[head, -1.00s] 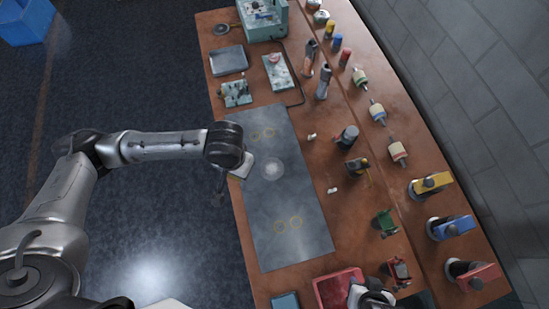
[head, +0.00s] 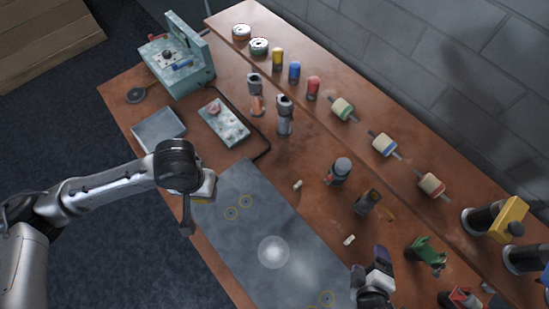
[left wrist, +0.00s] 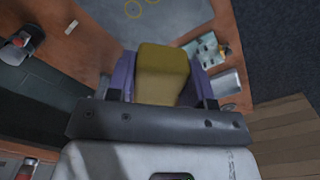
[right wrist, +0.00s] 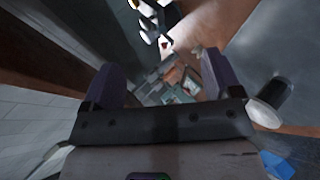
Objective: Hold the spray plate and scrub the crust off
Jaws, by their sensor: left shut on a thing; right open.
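My left gripper (left wrist: 160,85) is shut on an olive-yellow block (left wrist: 163,65) between its purple fingers. I cannot tell whether the block is a scrubber or another thing. My right gripper (head: 372,262) is open and empty near the mat's right edge; its spread fingers show in the right wrist view (right wrist: 160,80). No spray plate is clearly recognisable. A pale round patch (head: 273,252) shows on the mat; it may be glare.
A teal machine (head: 180,60) stands at the far end, near a grey tray (head: 158,130) and a teal plate with a red knob (head: 222,122). Bottles, rollers (head: 384,144) and a green clamp (head: 428,252) line the right side. Most of the mat is clear.

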